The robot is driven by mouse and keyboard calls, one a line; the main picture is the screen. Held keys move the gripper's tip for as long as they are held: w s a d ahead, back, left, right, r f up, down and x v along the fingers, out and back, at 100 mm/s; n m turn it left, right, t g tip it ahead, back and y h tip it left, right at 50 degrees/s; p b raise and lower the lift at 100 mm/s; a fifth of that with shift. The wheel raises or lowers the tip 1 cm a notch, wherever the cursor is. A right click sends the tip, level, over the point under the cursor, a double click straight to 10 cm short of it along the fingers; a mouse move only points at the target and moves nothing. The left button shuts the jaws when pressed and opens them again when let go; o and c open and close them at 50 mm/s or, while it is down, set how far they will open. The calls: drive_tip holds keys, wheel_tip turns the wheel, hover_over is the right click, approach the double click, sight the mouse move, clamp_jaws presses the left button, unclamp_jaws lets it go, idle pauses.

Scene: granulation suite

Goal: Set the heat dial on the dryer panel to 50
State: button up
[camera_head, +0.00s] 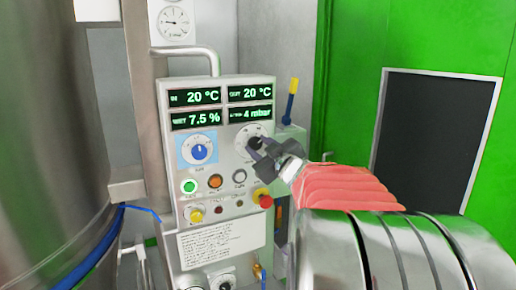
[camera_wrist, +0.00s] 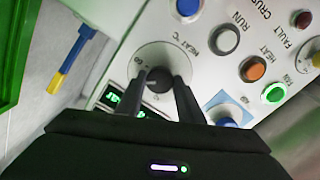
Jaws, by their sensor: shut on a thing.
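The dryer panel (camera_head: 232,160) is a grey upright face with displays reading 20 °C, 20 °C, 7.5 % and 4 mbar. The heat dial (camera_head: 262,131) is a pale round scale with a dark knob, at the panel's upper right under the displays. In the wrist view, the knob (camera_wrist: 159,79) sits between my fingertips, with the "HEAT °C" label beside the scale. My gripper (camera_head: 257,148) is shut on the knob, reaching from the right; it shows in the wrist view too (camera_wrist: 160,86). My fingers hide part of the scale, and I cannot read the knob's setting.
A blue-knobbed dial (camera_head: 198,151) sits left of the heat dial. Below are a lit green button (camera_head: 189,187), an orange button (camera_head: 215,181) and a red emergency stop (camera_head: 263,199). A blue-and-yellow tool (camera_head: 291,99) stands right of the panel; a steel vessel (camera_head: 45,130) stands left.

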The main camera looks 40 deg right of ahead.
drive_tip(key=n, duration=0.4)
drive_tip(key=shift+w+a+r, duration=0.1)
drive_tip(key=shift+a, duration=0.05)
idle(0.4)
drive_tip(key=o, duration=0.7)
drive_tip(key=shift+a, duration=0.1)
drive_tip(key=o, duration=0.4)
drive_tip(key=shift+c, duration=0.2)
drive_tip(key=shift+s, duration=0.7)
drive_tip(key=v, duration=1.2)
drive_tip(key=shift+s, duration=0.2)
